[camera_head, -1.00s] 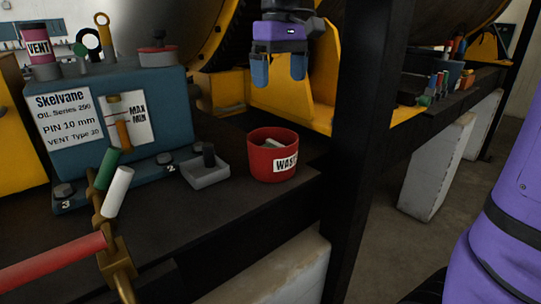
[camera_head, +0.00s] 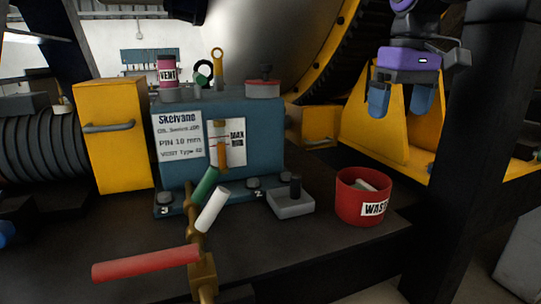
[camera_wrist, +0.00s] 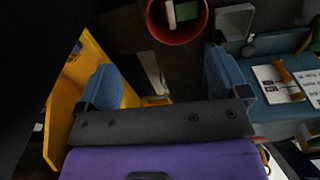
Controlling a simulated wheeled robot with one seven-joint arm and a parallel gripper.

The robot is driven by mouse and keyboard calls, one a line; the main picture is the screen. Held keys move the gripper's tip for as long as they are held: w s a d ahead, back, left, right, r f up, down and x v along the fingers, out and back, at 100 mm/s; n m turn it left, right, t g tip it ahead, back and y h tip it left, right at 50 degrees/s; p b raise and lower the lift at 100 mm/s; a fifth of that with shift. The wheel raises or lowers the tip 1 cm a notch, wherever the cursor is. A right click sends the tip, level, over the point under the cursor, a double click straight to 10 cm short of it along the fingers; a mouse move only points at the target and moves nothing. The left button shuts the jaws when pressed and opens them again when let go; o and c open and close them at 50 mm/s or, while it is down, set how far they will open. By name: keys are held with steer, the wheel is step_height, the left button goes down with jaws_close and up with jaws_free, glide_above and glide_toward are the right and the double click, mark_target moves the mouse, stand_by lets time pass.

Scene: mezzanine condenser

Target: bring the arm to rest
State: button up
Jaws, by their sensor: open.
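My gripper (camera_head: 398,103) is purple with two blue fingers. It is open and empty, pointing down at the upper right of the head view, above and behind the red waste bin (camera_head: 347,207). In the wrist view the blue fingers (camera_wrist: 163,82) are spread apart with nothing between them. The red bin (camera_wrist: 157,31) shows beyond them at the top, with pale and green pieces inside.
A blue-green Skelvane unit (camera_head: 271,140) stands on the dark bench, with a grey tray (camera_head: 297,209) in front. Brass pipework with a red handle (camera_head: 145,263) juts out at the front. A black post (camera_head: 455,150) rises right of the bin. A yellow frame (camera_head: 420,145) stands behind.

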steer(key=s+d+f+m+t, duration=0.1)
steer(key=s+d+f+t, duration=0.1)
steer(key=s+f, duration=0.3)
steer(key=s+d+f+m+t, duration=0.2)
steer(key=s+f, duration=0.3)
steer(key=s, duration=0.7)
steer(key=shift+s+d+f+t, duration=0.2)
steer(key=shift+d+t, duration=0.1)
steer(key=shift+d, duration=0.4)
